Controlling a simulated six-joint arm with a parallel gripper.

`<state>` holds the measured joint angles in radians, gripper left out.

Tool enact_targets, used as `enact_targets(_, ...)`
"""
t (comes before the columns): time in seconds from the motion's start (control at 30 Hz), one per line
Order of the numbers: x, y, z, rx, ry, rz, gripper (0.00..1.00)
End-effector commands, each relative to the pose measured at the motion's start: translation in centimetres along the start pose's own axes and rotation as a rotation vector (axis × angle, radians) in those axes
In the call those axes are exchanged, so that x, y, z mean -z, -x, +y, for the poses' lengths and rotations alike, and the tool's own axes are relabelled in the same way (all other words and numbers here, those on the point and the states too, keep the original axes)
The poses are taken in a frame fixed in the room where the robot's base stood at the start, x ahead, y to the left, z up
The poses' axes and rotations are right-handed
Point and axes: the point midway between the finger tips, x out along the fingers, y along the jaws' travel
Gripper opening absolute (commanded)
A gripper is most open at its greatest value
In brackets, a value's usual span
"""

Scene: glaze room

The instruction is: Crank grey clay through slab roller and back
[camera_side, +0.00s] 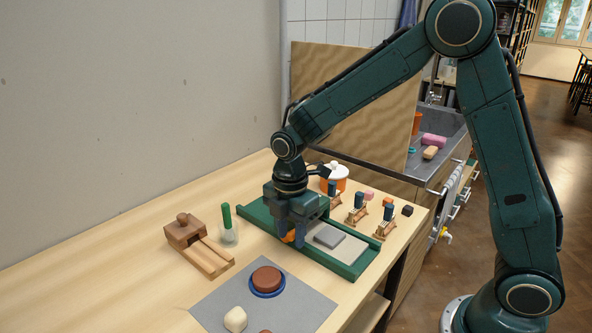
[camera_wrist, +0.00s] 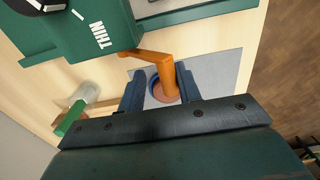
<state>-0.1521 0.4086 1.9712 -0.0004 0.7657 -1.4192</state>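The green slab roller (camera_side: 352,271) stands on the table, with its housing labelled THIN (camera_wrist: 92,30) in the wrist view. The grey clay (camera_side: 327,234) lies as a flat slab on a pale sheet (camera_side: 343,250) on the bed, to the right of my gripper. The orange crank (camera_side: 288,238) is at the near side of the roller; its arm and upright handle show in the wrist view (camera_wrist: 167,75). My gripper (camera_wrist: 160,85) points down with a finger on either side of the handle. A gap shows at the left finger, and the handle is close to the right one. The roller is mostly hidden behind my gripper.
A grey mat (camera_side: 210,306) in front holds a blue dish (camera_side: 267,293) with brown clay and a pale lump (camera_side: 235,319). A wooden box tool (camera_side: 187,232) and a jar with a green-handled tool (camera_side: 228,236) stand left. Small wooden stands and an orange-white pot (camera_side: 334,177) are behind.

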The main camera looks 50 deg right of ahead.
Motion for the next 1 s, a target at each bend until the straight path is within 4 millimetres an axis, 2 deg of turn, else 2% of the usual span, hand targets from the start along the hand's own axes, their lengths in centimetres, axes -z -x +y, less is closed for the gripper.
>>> enact_targets(0.13, 0.0, 0.4, 0.8, -0.009, -0.001, 0.001, 0.29)
enact_targets(0.67, 0.0, 0.6, 1.1, -0.005, -0.001, 0.0, 0.29)
enact_targets(1.0, 0.0, 1.1, 2.4, -0.005, -0.001, 0.0, 0.29)
